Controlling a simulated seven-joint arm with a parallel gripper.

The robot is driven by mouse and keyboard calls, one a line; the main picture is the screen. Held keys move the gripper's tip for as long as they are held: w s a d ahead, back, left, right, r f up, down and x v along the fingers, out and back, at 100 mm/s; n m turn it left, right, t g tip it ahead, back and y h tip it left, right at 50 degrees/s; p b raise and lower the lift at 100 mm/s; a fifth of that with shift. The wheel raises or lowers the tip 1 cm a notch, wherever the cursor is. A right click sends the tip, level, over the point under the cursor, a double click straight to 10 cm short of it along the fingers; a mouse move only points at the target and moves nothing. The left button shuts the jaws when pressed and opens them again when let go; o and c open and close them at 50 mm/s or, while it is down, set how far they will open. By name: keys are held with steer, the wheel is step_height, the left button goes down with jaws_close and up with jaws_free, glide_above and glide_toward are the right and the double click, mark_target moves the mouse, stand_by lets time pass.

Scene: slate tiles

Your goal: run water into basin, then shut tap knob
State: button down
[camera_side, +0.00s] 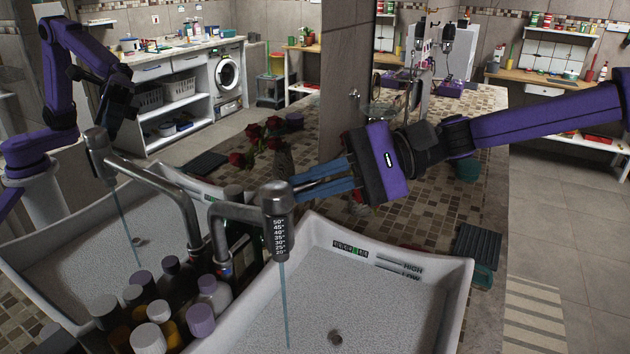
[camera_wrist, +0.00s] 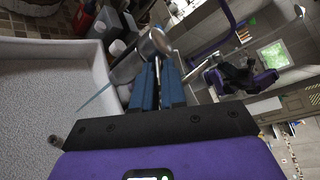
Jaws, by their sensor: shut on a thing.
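My gripper (camera_side: 300,186) reaches in from the right in the side view, its blue fingers shut on the tap knob (camera_side: 279,203), the grey head with a temperature scale. In the wrist view the blue fingers (camera_wrist: 162,70) meet the silver tap head (camera_wrist: 153,42). A thin stream of water (camera_side: 285,305) falls from the tap into the white basin (camera_side: 462,275). The basin has HIGH and LOW marks and a small display on its inner wall. A dark drain shows on its speckled floor; I cannot tell the water level.
A second basin (camera_side: 20,285) with its own running tap (camera_side: 97,145) lies left. Another purple arm (camera_side: 75,75) stands beside it. Several bottles (camera_side: 165,310) crowd between the basins. Red roses (camera_side: 262,132) lie on the tiled counter behind. A dark ribbed mat (camera_side: 477,245) sits right of the basin.

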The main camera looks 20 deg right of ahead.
steer(key=shift+w, duration=0.1)
steer(key=shift+w+a+n+g+h, duration=0.25)
steer(key=shift+w+n+g, duration=0.1)
steer(key=shift+n+g, duration=0.75)
steer(key=shift+w+a+n+g+h, duration=0.15)
steer(key=shift+w+n+g+h, duration=0.2)
steer(key=shift+n+g, duration=0.8)
steer(key=shift+w+a+n+g+h, duration=0.2)
steer(key=shift+w+n+g, duration=0.35)
steer(key=shift+g, duration=1)
steer(key=shift+s, duration=0.1)
steer(key=c, duration=1.2)
jaws_free()
steer(key=v, duration=1.7)
steer(key=shift+d, duration=0.1)
